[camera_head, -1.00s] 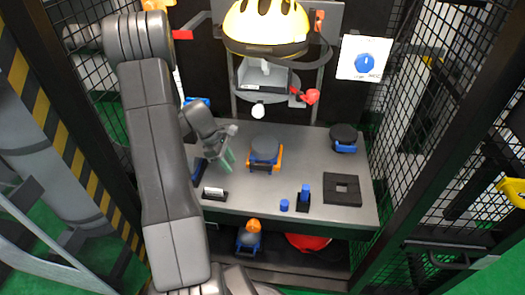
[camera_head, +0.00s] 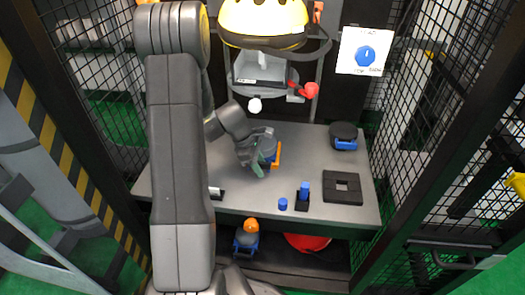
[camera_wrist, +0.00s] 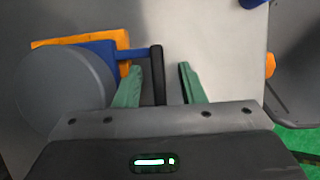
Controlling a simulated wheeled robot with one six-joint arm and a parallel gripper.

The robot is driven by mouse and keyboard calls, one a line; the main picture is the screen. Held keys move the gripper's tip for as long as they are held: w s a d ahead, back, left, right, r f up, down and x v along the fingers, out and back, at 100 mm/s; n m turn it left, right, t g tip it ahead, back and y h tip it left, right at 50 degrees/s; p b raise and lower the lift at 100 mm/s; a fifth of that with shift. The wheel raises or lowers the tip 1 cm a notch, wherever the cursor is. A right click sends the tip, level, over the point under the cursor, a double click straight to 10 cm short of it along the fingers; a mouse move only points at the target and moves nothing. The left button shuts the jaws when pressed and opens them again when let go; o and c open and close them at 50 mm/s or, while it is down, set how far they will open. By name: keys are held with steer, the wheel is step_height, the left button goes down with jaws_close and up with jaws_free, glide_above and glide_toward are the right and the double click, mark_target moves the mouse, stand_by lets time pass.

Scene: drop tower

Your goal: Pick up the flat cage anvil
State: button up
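The flat anvil, a round grey disc with a blue mount on an orange holder (camera_head: 278,152), sits near the middle of the grey table, partly hidden by my gripper in the head view. In the wrist view its grey disc (camera_wrist: 65,92) is at left, with a blue arm (camera_wrist: 105,50) ending in a black bar handle (camera_wrist: 157,75). My gripper (camera_head: 260,166), with green fingers, is at the disc's left front side. In the wrist view my gripper (camera_wrist: 160,68) is open, with the black bar between the fingers, closer to the left one. No grip on it shows.
A black disc with a blue mount (camera_head: 343,136) stands at the back right. A black square block with a hole (camera_head: 342,187), a blue peg (camera_head: 304,190) and a small blue cylinder (camera_head: 283,204) lie at front right. A yellow helmet (camera_head: 262,22) hangs above. Mesh walls flank the table.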

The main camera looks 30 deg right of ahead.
steer(key=shift+s+d+f, duration=0.1)
steer(key=shift+d+f, duration=0.05)
steer(key=shift+f, duration=0.4)
jaws_close()
steer(key=shift+r, duration=0.15)
stand_by(0.9)
